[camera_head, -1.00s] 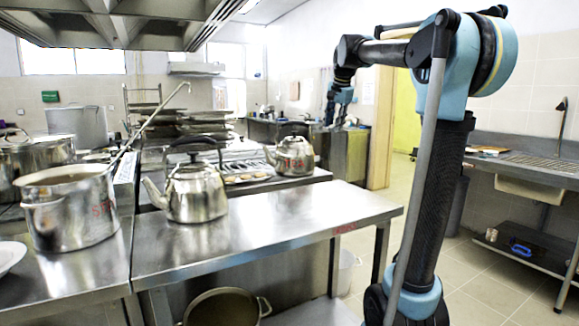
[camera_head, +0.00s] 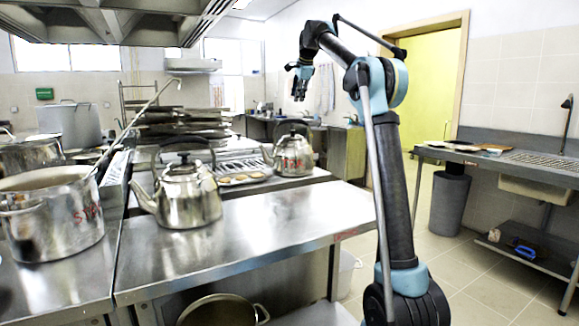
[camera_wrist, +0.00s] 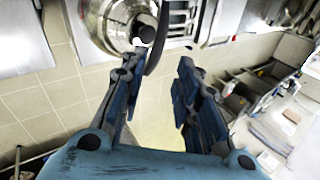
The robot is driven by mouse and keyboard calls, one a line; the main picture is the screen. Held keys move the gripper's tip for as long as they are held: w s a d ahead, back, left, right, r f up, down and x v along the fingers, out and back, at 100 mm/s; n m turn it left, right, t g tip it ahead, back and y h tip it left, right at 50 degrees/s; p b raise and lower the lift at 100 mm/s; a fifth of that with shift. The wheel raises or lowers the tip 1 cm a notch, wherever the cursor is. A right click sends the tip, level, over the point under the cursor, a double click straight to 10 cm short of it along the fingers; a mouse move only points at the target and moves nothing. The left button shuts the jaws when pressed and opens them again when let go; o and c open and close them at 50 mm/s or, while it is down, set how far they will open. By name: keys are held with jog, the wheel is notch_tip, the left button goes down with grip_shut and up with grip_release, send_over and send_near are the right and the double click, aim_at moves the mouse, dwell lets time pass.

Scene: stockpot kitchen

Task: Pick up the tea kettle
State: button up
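Two metal tea kettles with dark handles are in the head view. The nearer kettle (camera_head: 188,198) stands upright on the steel counter (camera_head: 250,240). The farther kettle (camera_head: 294,156), with red marks on its side, stands beyond it, to the right. My gripper (camera_head: 299,92) hangs in the air above the farther kettle in the picture, apart from both. In the wrist view my gripper (camera_wrist: 160,70) is open with nothing between its fingers. A kettle lid (camera_wrist: 112,22) and dark handle show past the left finger; I cannot tell which kettle this is.
A large stockpot (camera_head: 55,222) with a ladle stands on the counter at left. A tray of round food (camera_head: 240,179) lies between the kettles. Another pot (camera_head: 218,312) is below the counter. The counter's right part is clear. A sink bench (camera_head: 500,165) is at far right.

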aim_at(291, 121)
jog(key=x, duration=1.6)
jog(key=shift+a+f, duration=0.2)
grip_shut()
